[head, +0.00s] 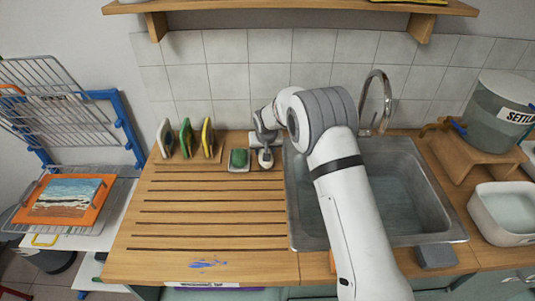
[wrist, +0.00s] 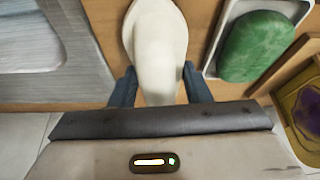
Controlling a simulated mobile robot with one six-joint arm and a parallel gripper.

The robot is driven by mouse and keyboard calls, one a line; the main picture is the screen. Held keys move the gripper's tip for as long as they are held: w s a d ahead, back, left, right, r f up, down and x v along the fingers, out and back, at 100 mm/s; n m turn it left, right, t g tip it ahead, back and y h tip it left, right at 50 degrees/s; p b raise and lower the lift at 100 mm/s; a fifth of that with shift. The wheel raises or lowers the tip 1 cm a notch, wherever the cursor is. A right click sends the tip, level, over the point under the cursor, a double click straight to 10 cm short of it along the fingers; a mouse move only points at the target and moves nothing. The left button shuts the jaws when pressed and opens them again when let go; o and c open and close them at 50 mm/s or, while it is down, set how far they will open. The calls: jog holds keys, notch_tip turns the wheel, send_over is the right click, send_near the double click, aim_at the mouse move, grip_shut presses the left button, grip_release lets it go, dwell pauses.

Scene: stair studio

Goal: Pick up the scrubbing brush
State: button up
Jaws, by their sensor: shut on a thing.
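The scrubbing brush (wrist: 157,45) is cream-white with a rounded handle in the wrist view. It also shows in the head view (head: 265,159), on or just above the wooden drainboard beside the sink. My gripper (wrist: 160,88) has a dark finger on each side of the handle and is shut on it. In the head view my gripper (head: 266,146) points down over the brush. The brush's underside is hidden, so I cannot tell whether it touches the board.
A green block in a white dish (head: 229,168) sits close to the left of the brush. A rack (head: 188,157) with upright coloured pieces stands farther left. The metal sink (head: 300,215) and tap (head: 377,88) are at the right. The grooved drainboard (head: 205,215) is clear in front.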

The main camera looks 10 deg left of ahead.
jog(key=shift+c, duration=1.1)
notch_tip(320, 180, up, 10)
jog(key=b, duration=0.2)
jog(key=shift+b, duration=0.3)
